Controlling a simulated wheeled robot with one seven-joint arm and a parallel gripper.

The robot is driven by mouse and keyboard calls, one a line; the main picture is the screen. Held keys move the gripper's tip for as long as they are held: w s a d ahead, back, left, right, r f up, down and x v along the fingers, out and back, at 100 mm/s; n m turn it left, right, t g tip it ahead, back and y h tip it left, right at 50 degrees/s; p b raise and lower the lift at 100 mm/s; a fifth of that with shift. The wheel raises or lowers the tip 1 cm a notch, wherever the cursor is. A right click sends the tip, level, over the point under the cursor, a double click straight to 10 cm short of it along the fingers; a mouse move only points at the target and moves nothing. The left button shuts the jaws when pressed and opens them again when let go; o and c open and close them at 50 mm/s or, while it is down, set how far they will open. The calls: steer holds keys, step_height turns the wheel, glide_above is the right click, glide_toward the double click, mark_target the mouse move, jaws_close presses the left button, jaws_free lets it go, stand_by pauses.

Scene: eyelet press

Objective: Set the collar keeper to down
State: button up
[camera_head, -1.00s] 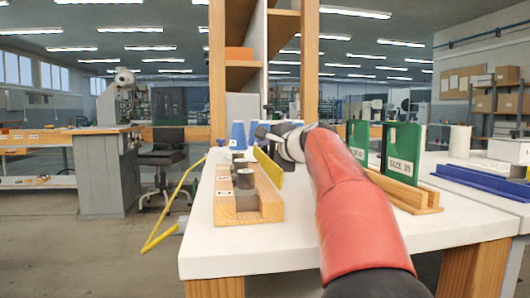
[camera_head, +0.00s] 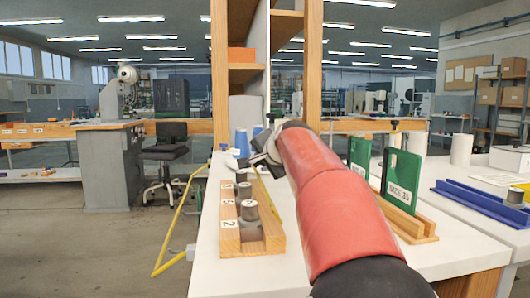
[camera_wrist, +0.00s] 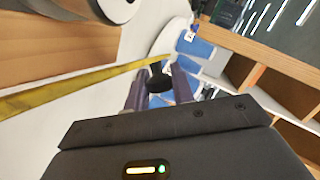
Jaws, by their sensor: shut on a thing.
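The collar keeper looks like a yellow bar (camera_wrist: 75,84) along the side of a wooden rack (camera_head: 232,243). In the wrist view it runs from the left edge to a black knob (camera_wrist: 158,78). My gripper (camera_wrist: 158,88) has its fingers on either side of this knob, shut on it. In the head view my gripper (camera_head: 262,156) is at the far end of the rack, partly behind my red arm. Grey cylindrical collars (camera_head: 249,210) stand in the rack beside numbered labels. Only a thin part of the bar shows in the head view.
Blue cones (camera_head: 241,143) stand at the back of the white table, near a wooden shelf post (camera_head: 219,75). Green size plates (camera_head: 403,178) stand in a wooden holder right of my arm. A blue rail (camera_head: 480,203) lies farther right.

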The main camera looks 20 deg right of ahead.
steer(key=shift+w+a+r+n+g+h+p, duration=0.1)
steer(key=shift+a+n+g+h+p, duration=0.15)
steer(key=shift+n+h+p, duration=0.3)
steer(key=shift+w+a+r+n+g+h+p, duration=0.15)
steer(key=shift+a+n+h+p, duration=0.2)
steer(key=shift+n, duration=0.3)
steer(key=shift+a+f+n+h+b, duration=0.1)
steer(key=shift+a+n+h+b, duration=0.25)
steer(key=shift+n+h, duration=0.3)
steer(key=shift+a+f+n+h+b, duration=0.1)
steer(key=shift+a+n+h+b, duration=0.05)
steer(key=shift+n+h+b, duration=0.4)
steer(key=o, duration=1)
steer(key=shift+r, duration=0.1)
steer(key=v, duration=0.7)
steer(key=shift+s+a+r+b, duration=0.2)
steer(key=shift+s+a+b, duration=0.05)
steer(key=shift+b, duration=0.15)
